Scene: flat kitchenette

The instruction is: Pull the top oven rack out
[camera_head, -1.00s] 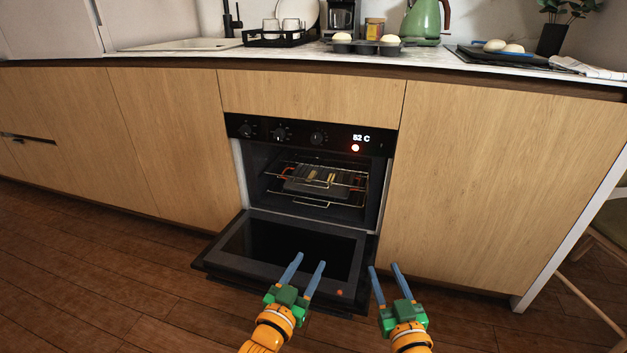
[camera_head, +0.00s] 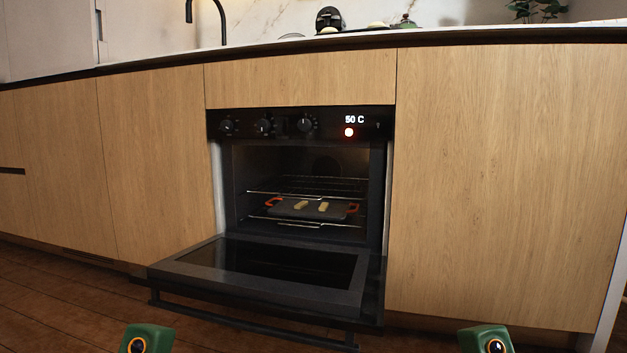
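The oven (camera_head: 380,190) stands in the cabinet row with its door (camera_head: 170,272) folded down and open. The top oven rack (camera_head: 345,198) is a wire shelf inside the cavity, with its front bar near the opening. Below it, a dark tray with orange handles (camera_head: 282,210) holds pale pieces of food on the lower rack (camera_head: 325,223). My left gripper shows only as a green part (camera_head: 146,339) at the bottom edge, and my right only as a green part (camera_head: 486,340) at the bottom right. Their fingers are out of frame. Both are apart from the rack.
The lowered door and its handle bar (camera_head: 250,320) jut out low in front of the cavity. Wooden cabinets (camera_head: 490,180) flank the oven. The counter (camera_head: 300,42) runs above, with a faucet (camera_head: 222,20) and kitchenware. The visible floor before the cabinets is clear.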

